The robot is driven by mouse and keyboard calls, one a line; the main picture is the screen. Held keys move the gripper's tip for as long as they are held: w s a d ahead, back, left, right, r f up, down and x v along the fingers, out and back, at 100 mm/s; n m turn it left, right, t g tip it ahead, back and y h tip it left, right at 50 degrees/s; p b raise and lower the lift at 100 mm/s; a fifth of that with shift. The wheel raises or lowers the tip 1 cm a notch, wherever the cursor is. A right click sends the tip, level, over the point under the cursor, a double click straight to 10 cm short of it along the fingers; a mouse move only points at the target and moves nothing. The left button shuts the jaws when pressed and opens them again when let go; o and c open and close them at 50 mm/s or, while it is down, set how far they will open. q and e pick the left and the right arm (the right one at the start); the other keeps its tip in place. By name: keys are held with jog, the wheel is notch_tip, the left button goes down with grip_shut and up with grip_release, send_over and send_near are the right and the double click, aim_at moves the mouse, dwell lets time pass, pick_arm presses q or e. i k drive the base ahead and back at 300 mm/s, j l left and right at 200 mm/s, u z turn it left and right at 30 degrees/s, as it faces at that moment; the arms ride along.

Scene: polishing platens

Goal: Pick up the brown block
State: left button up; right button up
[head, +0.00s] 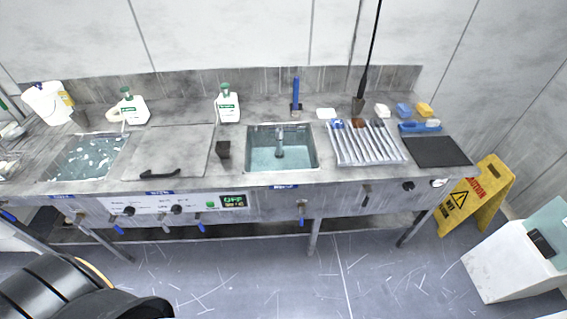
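A small brown thing (357,123) sits at the back edge of the ribbed light-grey tray (372,159) on the right part of the steel bench. It is partly hidden and too small for me to tell its full shape. A dark block-like piece (223,150) stands on the bench between the flat lid and the middle basin; it looks nearly black. Neither of my grippers shows in the head view. A large black part of my own body fills the bottom left corner.
The bench (230,168) holds a water-filled basin (281,158), white bottles (228,104), a blue upright tool (296,92), and white, blue and yellow blocks (424,109) at the back right. A yellow warning sign (478,196) and white bin (510,262) stand right. Floor before the bench is clear.

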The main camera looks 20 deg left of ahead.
aim_at(430, 123)
jog(key=u, duration=0.2)
jog(key=i+l+u, duration=0.35)
jog(key=l+u, duration=0.15)
jog(key=l, duration=0.15)
jog(key=i+l+u, duration=0.1)
jog(key=l+u, duration=0.15)
jog(key=l, duration=0.15)
jog(key=i+l+u, duration=0.1)
jog(key=l+u, duration=0.15)
jog(key=l, duration=0.15)
